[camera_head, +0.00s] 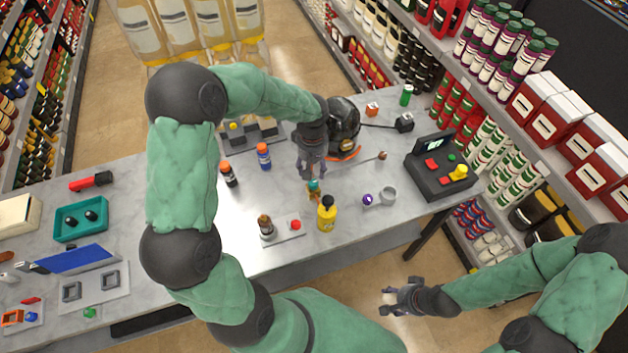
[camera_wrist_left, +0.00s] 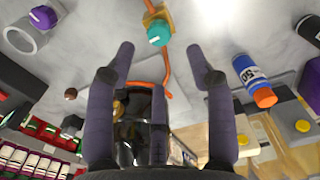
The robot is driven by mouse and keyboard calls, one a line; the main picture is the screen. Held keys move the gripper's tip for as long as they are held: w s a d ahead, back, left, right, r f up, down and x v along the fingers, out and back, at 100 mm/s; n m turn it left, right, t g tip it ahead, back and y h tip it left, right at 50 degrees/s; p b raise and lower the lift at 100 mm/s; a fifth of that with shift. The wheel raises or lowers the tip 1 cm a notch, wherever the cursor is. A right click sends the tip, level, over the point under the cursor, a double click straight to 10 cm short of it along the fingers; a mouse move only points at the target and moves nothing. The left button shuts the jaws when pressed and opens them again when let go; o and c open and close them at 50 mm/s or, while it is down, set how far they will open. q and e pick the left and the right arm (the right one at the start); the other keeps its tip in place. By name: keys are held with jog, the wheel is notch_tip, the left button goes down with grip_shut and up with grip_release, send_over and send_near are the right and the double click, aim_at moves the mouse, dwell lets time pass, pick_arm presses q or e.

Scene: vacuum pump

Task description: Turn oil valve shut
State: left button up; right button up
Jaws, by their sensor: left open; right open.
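The oil valve shows as a teal knob (camera_head: 313,187) on a small brass-coloured fitting on the table, just behind a yellow bottle (camera_head: 327,213). In the left wrist view the teal knob (camera_wrist_left: 160,34) and its brass body (camera_wrist_left: 155,14) lie ahead, roughly centred between my fingertips. My left gripper (camera_head: 312,178) is open and empty, its fingers pointing at the knob; the left wrist view shows a gap between the fingertips (camera_wrist_left: 161,52) and the knob. My right gripper (camera_head: 385,297) is open and empty, off the table's front edge. A dark, glossy rounded body (camera_head: 343,120) stands behind my left gripper, partly hidden.
An orange hose (camera_wrist_left: 166,75) runs near the knob. A black control box (camera_head: 440,170) is further right.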

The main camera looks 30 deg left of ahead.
aim_at(313, 182)
pick_arm(q)
jog(key=f, duration=0.8)
jog(key=shift+w+f+b, duration=0.2)
jog(key=shift+f+b, duration=0.1)
jog(key=shift+b, duration=0.1)
jog(key=shift+c, duration=0.3)
grip_shut()
